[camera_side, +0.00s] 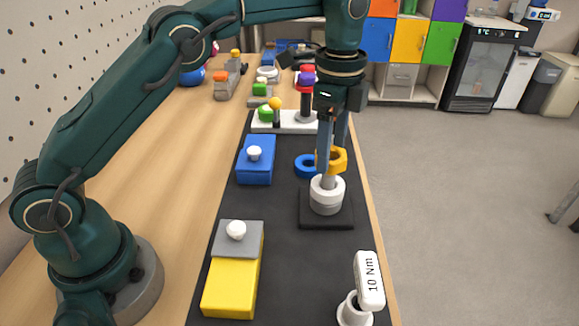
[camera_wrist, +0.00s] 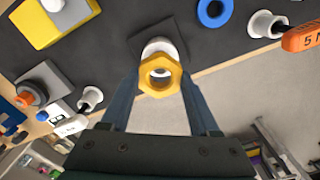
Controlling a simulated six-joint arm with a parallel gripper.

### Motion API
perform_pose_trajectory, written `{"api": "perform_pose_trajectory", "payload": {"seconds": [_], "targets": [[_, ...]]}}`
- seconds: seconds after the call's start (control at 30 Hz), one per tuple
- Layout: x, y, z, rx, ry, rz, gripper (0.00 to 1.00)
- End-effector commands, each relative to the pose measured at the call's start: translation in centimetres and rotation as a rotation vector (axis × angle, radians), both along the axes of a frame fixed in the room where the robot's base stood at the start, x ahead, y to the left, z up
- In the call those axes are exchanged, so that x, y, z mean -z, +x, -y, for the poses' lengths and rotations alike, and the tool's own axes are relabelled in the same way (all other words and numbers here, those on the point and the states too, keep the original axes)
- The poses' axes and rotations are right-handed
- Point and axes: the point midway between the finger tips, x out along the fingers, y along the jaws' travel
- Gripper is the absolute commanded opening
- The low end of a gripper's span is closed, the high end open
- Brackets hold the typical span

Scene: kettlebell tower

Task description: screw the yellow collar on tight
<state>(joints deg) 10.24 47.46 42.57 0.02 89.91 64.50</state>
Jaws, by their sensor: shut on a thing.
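The yellow collar (camera_side: 340,163) is a hexagonal ring with an open middle; it also shows in the wrist view (camera_wrist: 174,76). My gripper (camera_side: 331,160) is shut on it, with one finger on each side, as the wrist view shows (camera_wrist: 160,80). The collar is above the white stepped post (camera_side: 327,201), which stands upright on a square black base (camera_side: 338,222). The post also shows behind the collar in the wrist view (camera_wrist: 156,45). Whether the collar touches the top of the post is hidden by the near finger.
A blue ring (camera_side: 303,167) lies behind the post. A white-handled "10 Nm" tool (camera_side: 370,280) stands in a holder at the front right. A yellow block with a grey top (camera_side: 231,289) and a blue block (camera_side: 255,167) stand left. Bare mat lies between.

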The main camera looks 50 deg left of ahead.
Motion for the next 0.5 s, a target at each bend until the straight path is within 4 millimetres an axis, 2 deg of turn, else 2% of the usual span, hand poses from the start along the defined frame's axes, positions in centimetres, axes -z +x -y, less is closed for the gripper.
{"api": "perform_pose_trajectory", "payload": {"seconds": [0.5], "targets": [[0.99, 0.01, 0.01, 0.000, 0.000, -0.001, 0.01]]}}
